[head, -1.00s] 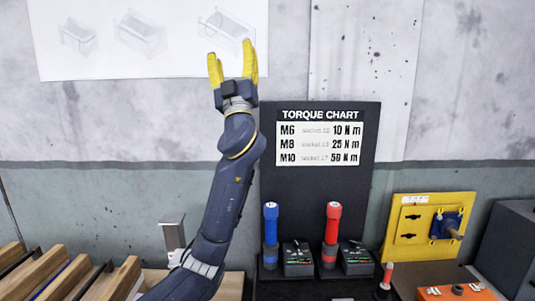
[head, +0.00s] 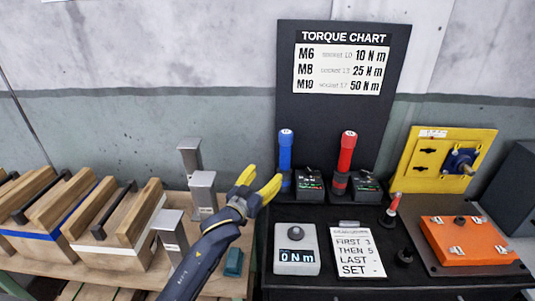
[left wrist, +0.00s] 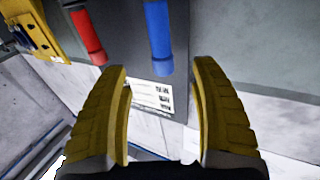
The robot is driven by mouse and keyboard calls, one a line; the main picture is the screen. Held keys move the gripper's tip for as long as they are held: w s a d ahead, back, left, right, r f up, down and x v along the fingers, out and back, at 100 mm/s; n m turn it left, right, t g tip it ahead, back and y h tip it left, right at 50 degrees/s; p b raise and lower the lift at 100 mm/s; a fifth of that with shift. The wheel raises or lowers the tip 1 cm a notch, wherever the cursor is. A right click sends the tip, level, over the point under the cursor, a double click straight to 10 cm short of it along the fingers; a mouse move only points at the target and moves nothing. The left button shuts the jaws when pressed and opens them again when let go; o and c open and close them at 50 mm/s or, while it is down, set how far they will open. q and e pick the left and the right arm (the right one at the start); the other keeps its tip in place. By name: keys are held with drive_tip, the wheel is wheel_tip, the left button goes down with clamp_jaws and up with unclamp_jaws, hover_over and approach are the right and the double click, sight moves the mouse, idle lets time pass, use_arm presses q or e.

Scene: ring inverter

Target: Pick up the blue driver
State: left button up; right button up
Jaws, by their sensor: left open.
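The blue driver (head: 286,158) stands upright at the back of the black bench, left of the red driver (head: 346,160) and in front of the torque chart board. My left gripper (head: 258,186) has yellow fingers, is open and empty, and is just left of and nearer than the blue driver in the head view. In the left wrist view the blue driver (left wrist: 159,35) shows beyond the open fingers (left wrist: 160,100), near the top middle, with the red driver (left wrist: 87,35) to its left. The fingers do not surround it. My right gripper is not in view.
Black charger-like units (head: 309,186) stand beside the drivers. A 0 Nm display box (head: 296,255) and a sign card (head: 358,250) lie in front. Grey metal posts (head: 203,192) and wooden totes (head: 115,225) are left. An orange box (head: 467,240) and yellow panel (head: 440,160) are right.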

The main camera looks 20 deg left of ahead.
use_arm(q)
wheel_tip(320, 180, down, 3)
drive_tip(key=s, duration=0.2)
approach(282, 163)
drive_tip(key=shift+g, duration=0.3)
drive_tip(key=w, duration=0.6)
drive_tip(key=shift+w+d+r, duration=0.2)
drive_tip(key=shift+w+d, duration=0.1)
drive_tip(key=shift+d, duration=0.05)
drive_tip(key=shift+w+d+f, duration=0.1)
drive_tip(key=shift+w+d, duration=0.1)
drive_tip(key=shift+w, duration=1.15)
drive_tip(key=shift+w+d+f, duration=0.1)
drive_tip(key=shift+w+d, duration=0.1)
drive_tip(key=shift+w, duration=1.1)
clamp_jaws()
drive_tip(key=shift+r, duration=0.2)
